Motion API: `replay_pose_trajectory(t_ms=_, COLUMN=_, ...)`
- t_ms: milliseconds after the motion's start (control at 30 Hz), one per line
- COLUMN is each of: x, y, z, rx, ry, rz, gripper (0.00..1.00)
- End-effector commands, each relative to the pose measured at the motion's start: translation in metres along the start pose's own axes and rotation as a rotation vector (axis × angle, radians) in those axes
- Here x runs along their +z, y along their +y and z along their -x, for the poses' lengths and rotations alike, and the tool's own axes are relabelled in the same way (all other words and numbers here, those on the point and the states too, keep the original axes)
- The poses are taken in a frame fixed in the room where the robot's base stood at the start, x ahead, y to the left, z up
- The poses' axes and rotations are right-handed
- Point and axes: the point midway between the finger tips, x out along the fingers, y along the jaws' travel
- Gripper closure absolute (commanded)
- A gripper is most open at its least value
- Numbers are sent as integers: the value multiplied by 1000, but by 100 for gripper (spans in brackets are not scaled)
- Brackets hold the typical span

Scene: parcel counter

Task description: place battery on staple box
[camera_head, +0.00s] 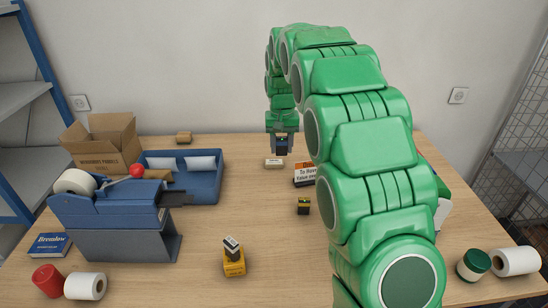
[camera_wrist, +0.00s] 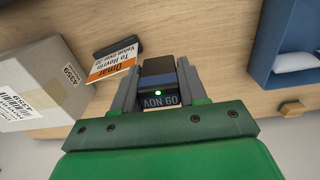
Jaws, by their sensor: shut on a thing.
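My gripper (camera_head: 281,150) is at the far middle of the table, above the wood, its fingers closed on a dark block with a blue band (camera_head: 282,142), seemingly the battery. In the wrist view the block (camera_wrist: 158,68) is between both fingers, with pale lettering at its near end. A small pale box (camera_head: 274,163) lies on the table below and slightly left of my gripper. A yellow box (camera_head: 235,267) stands at the front middle with a small black and white piece (camera_head: 231,246) on it. I cannot tell for sure which box is the staple box.
An orange and white label on a black thing (camera_head: 305,174) and a small black and yellow block (camera_head: 303,206) are right of my gripper. A blue tray (camera_head: 208,190), a tape machine (camera_head: 110,225) and an open carton (camera_head: 103,150) fill the left. The middle front is mostly clear.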

Motion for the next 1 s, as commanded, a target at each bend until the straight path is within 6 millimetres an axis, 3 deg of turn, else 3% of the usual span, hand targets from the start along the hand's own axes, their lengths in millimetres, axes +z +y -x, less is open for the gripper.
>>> replay_pose_trajectory(t_ms=833, x=-80, y=-11, z=-37, rx=0, ry=-1, rz=1, gripper=91)
replay_pose_trajectory(t_ms=1000, x=-93, y=-12, z=-55, rx=0, ry=-1, rz=1, gripper=91)
